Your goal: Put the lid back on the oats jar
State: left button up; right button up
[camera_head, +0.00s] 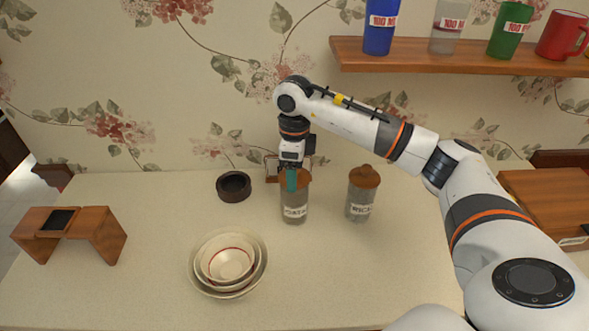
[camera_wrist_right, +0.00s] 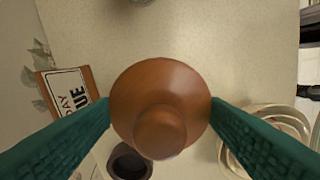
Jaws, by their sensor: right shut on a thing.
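The oats jar (camera_head: 294,212) is a clear grey jar with a white label, upright on the counter. Its brown wooden lid (camera_head: 304,175) is at the jar's mouth; whether it is fully seated I cannot tell. My right gripper (camera_head: 291,180) points straight down over the jar with its teal fingers around the lid. In the right wrist view the round lid (camera_wrist_right: 160,85) with its knob sits between both fingers, which touch its sides, and it hides the jar below. My left gripper is not in view.
A second lidded jar (camera_head: 360,203) stands just right of the oats jar. A dark round bowl (camera_head: 233,187) and nested bowls (camera_head: 196,270) are to the left. A small framed sign (camera_wrist_right: 66,90) is behind. A wooden stand (camera_head: 101,237) is far left. A shelf (camera_head: 450,57) with cups hangs above.

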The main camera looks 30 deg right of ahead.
dwell(0.4)
jog(key=o, duration=1.2)
jog(key=shift+r+p, duration=2.2)
jog(key=shift+r, duration=1.35)
grip_shut()
